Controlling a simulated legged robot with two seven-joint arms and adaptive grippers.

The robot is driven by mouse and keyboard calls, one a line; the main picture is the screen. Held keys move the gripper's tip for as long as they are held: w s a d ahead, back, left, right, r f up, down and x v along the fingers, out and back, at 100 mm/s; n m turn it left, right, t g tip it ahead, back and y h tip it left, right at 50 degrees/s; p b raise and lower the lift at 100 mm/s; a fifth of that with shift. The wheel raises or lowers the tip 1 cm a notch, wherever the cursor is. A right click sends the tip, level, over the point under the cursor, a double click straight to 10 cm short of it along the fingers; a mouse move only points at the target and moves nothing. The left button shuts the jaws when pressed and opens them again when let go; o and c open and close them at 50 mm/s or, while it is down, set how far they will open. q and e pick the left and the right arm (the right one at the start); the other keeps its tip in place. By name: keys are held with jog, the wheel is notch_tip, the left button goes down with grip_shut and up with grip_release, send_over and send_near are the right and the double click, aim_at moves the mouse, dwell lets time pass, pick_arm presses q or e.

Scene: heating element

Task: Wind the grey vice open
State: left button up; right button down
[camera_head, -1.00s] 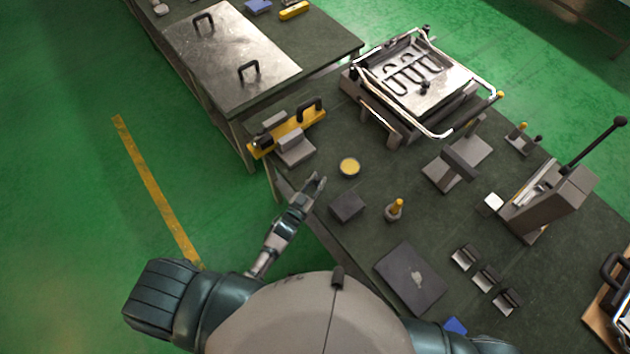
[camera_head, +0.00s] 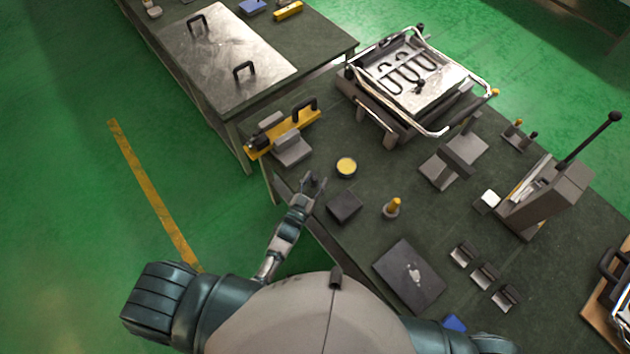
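The grey vice (camera_head: 293,153) stands at the left corner of the near bench. Its grey blocks sit against a yellow bar (camera_head: 283,134) with a black handle; I cannot tell whether the jaws grip the bar. A dark round part (camera_head: 261,142) shows at the vice's left end. My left gripper (camera_head: 314,181) is just below and right of the vice, over the bench edge, apart from it. Its fingers look spread and nothing shows between them. My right gripper is out of view; only part of my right arm shows at the bottom.
A yellow-topped tin (camera_head: 346,167) and a dark block (camera_head: 345,206) lie close to my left gripper. A yellow-tipped peg (camera_head: 393,207) and a dark plate (camera_head: 409,276) are farther right. The heating element frame (camera_head: 415,80) stands behind.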

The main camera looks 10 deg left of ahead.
pick_arm(q)
jog(key=shift+s, duration=0.1)
jog(key=v, duration=1.2)
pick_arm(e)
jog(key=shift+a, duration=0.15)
